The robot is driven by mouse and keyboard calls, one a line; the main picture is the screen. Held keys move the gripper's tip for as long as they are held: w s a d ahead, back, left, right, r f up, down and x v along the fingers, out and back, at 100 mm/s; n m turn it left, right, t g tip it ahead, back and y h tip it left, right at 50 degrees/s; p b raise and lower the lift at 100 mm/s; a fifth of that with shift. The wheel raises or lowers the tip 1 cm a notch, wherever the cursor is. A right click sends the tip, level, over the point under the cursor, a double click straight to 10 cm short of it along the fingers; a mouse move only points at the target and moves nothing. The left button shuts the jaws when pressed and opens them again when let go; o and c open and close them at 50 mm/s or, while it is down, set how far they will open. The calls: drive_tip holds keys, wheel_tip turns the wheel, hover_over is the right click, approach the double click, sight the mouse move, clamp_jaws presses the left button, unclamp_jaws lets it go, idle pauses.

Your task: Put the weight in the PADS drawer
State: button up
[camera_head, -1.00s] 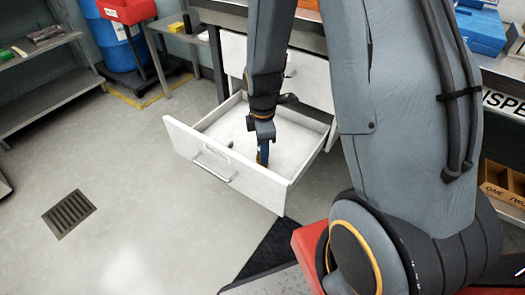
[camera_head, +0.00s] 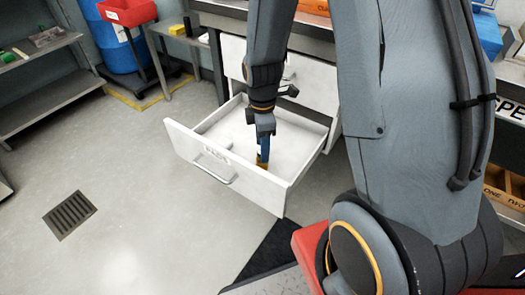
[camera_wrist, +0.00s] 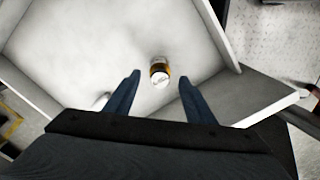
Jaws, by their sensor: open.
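The weight (camera_wrist: 160,72), a small cylinder with a gold-brown side and a pale top, stands on the drawer floor in the wrist view. It shows as a yellowish bit (camera_head: 262,166) just under my fingers in the head view. The white drawer (camera_head: 268,186) is pulled out; its front has a handle and a small label that seems to read PADS. My gripper (camera_wrist: 159,79) is open, its two blue fingers apart on either side of the weight in the picture, above it and not visibly touching it. In the head view my gripper (camera_head: 263,150) reaches down inside the drawer.
Another white drawer front (camera_head: 310,80) sits above, behind my wrist. A blue barrel (camera_head: 115,50), a red bin (camera_head: 127,12) and a grey shelf (camera_head: 60,100) stand at the left. A wooden box (camera_head: 505,190) is at the right. The floor left of the drawer is clear.

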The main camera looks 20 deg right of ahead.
wheel_tip(320, 180, up, 8)
drive_tip(key=r+p, duration=0.1)
drive_tip(key=p, duration=0.1)
drive_tip(key=s+a+r+m, duration=0.4)
drive_tip(key=s+r+m, duration=0.2)
drive_tip(key=s+r, duration=0.1)
drive_tip(key=s+a+r+m, duration=0.4)
drive_tip(key=s+r+m, duration=0.3)
drive_tip(key=s, duration=0.3)
drive_tip(key=shift+s+a+m+y, duration=0.25)
drive_tip(key=shift+a+m+y, duration=0.05)
drive_tip(key=shift+a, duration=0.05)
drive_tip(key=d+r+m+p, duration=0.2)
drive_tip(key=d+r+p, duration=0.6)
drive_tip(key=p, duration=0.7)
drive_tip(key=shift+d+r+m+p, duration=0.2)
drive_tip(key=shift+d+m+p, duration=0.1)
